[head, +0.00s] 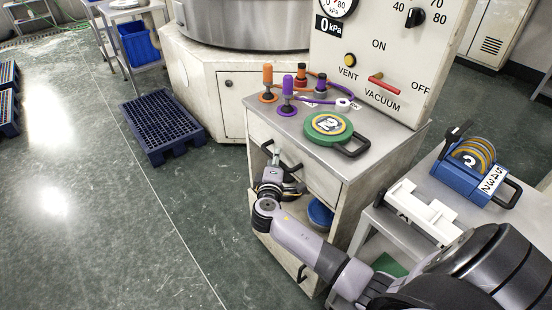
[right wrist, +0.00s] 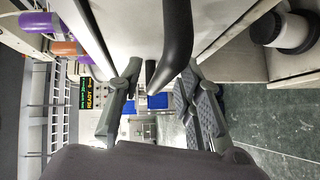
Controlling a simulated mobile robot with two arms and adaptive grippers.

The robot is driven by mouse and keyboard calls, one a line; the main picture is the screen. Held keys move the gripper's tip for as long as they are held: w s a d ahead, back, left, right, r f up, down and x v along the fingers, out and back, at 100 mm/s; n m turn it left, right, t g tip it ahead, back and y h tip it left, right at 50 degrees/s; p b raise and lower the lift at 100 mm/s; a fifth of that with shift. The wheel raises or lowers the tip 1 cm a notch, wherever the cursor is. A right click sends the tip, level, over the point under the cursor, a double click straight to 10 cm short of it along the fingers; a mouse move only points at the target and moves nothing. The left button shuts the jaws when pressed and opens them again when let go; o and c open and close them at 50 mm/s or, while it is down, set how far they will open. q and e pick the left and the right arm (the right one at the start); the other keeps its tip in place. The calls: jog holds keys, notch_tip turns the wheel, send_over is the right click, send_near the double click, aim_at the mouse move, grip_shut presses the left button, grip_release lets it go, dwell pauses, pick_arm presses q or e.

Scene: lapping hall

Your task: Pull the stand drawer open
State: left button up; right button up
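The stand (head: 345,160) is a pale cabinet with a grey top in the middle of the head view. Its drawer (head: 320,180) is just under the top and looks shut. The black drawer handle (head: 267,147) is partly hidden by my right gripper (head: 284,170), which is at the drawer front. In the right wrist view the black bar handle (right wrist: 176,45) comes down between the spread fingers of my right gripper (right wrist: 155,95). The fingers are on either side of the handle, with gaps, and do not visibly clamp it. My left gripper is not in view.
On the stand top are a green-rimmed disc (head: 327,127) with a black handle and several orange and purple knobs (head: 287,90). A blue pallet (head: 160,124) lies on the floor at left. A side table (head: 520,222) holds a blue rack (head: 462,178).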

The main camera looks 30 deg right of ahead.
jog(key=shift+w+d, duration=0.3)
jog(key=shift+c, duration=0.2)
grip_shut()
dwell(0.6)
